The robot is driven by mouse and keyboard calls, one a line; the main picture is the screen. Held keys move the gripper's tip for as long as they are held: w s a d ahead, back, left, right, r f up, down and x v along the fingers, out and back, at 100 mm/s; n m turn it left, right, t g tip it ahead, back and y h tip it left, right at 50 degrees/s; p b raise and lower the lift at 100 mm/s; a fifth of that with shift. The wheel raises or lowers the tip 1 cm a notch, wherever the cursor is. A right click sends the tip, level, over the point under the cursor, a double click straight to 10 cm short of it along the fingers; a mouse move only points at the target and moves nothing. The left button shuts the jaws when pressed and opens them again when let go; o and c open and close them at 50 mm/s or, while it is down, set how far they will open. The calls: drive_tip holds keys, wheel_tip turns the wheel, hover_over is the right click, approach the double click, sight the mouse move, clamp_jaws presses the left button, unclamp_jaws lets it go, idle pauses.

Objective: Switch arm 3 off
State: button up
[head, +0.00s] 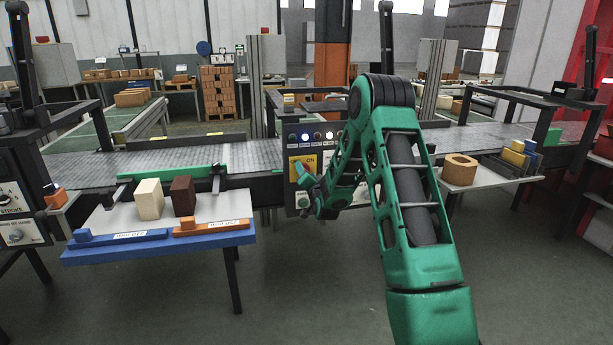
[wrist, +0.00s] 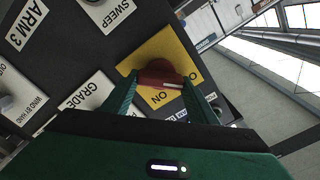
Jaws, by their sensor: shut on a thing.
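The control panel (head: 297,150) stands in the middle of the line, with a yellow switch plate (head: 304,161) marked ON. In the wrist view the yellow plate (wrist: 185,58) carries a red rotary knob (wrist: 158,72) with a white pointer line, which lies towards the right of that picture. The word ON shows upside down below the knob; other lettering at the plate's right is partly hidden. An ARM 3 label (wrist: 27,24) is on the same dark panel. My gripper (wrist: 158,80) is shut on the knob, one finger each side; it also shows at the panel in the head view (head: 306,180).
A blue-edged table (head: 160,248) with a cream block (head: 149,199) and a brown block (head: 183,195) stands left of the panel. Conveyors run behind. The floor in front is clear.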

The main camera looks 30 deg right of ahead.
drive_tip(key=shift+a+f, duration=0.25)
drive_tip(key=shift+f, duration=0.1)
drive_tip(key=o, duration=1)
drive_tip(key=shift+o, duration=0.2)
drive_tip(key=shift+d+r, duration=0.15)
drive_tip(key=v, duration=1)
drive_tip(key=shift+s+a, duration=0.25)
drive_tip(key=shift+r, duration=0.1)
